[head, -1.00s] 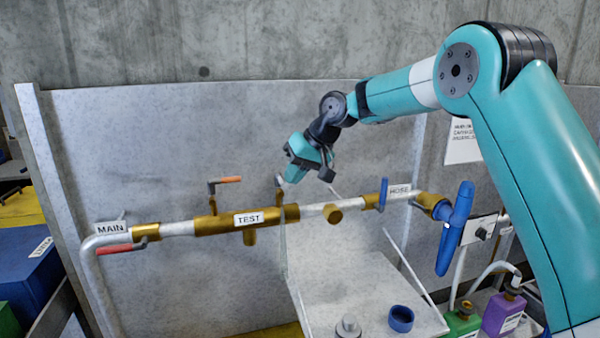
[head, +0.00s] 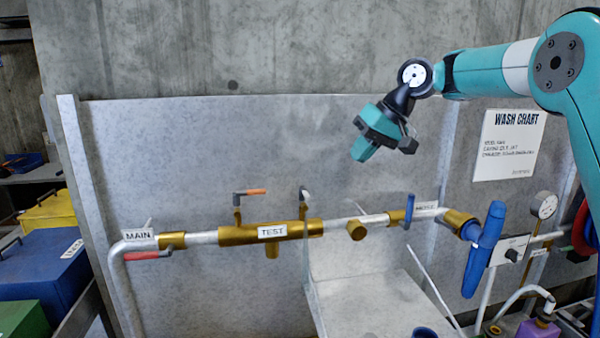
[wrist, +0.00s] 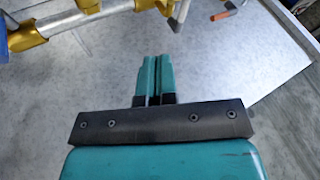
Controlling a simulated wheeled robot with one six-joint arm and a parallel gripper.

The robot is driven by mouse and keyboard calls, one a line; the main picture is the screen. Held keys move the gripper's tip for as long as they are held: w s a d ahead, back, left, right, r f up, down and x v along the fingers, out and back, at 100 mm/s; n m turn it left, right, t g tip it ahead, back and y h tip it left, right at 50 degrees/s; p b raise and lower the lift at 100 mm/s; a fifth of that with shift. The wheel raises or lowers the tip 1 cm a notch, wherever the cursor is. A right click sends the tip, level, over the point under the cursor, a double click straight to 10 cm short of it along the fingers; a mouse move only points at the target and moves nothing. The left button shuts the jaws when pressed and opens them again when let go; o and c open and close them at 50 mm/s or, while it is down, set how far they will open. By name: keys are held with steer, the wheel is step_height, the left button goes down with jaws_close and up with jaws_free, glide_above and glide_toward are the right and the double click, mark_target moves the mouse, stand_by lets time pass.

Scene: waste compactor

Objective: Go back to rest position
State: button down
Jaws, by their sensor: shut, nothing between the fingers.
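My gripper (head: 362,150) is shut and empty. In the head view it hangs in the air in front of the grey metal back panel (head: 180,160), above the pipe run, pointing down and to the left. In the wrist view its two teal fingers (wrist: 153,75) lie side by side with nothing between them. It touches nothing that I can see. My arm reaches in from the right side of the head view.
Below the gripper runs a pipe with a brass section labelled TEST (head: 240,233), a red MAIN handle (head: 148,255) and a blue nozzle (head: 484,250). A wash chart (head: 508,145) hangs at right. Blue (head: 45,265) and yellow (head: 48,212) bins stand at left.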

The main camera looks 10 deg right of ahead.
steer(key=s+a+f+n+g+b, duration=0.1)
steer(key=s+a+f+b, duration=0.15)
steer(key=s+a, duration=0.45)
steer(key=s+a+f+n+g+b, duration=0.1)
steer(key=s+a+f+b, duration=0.2)
steer(key=s, duration=0.7)
steer(key=s+f+n+b, duration=0.1)
steer(key=s+f, duration=0.5)
steer(key=s, duration=0.4)
steer(key=s+f+n+g+h, duration=0.1)
steer(key=s+f, duration=0.5)
steer(key=s, duration=0.3)
steer(key=shift+s+f+n+g+h+b, duration=0.15)
steer(key=shift+s+n+g+h+b, duration=0.15)
steer(key=shift+s+n+b, duration=0.1)
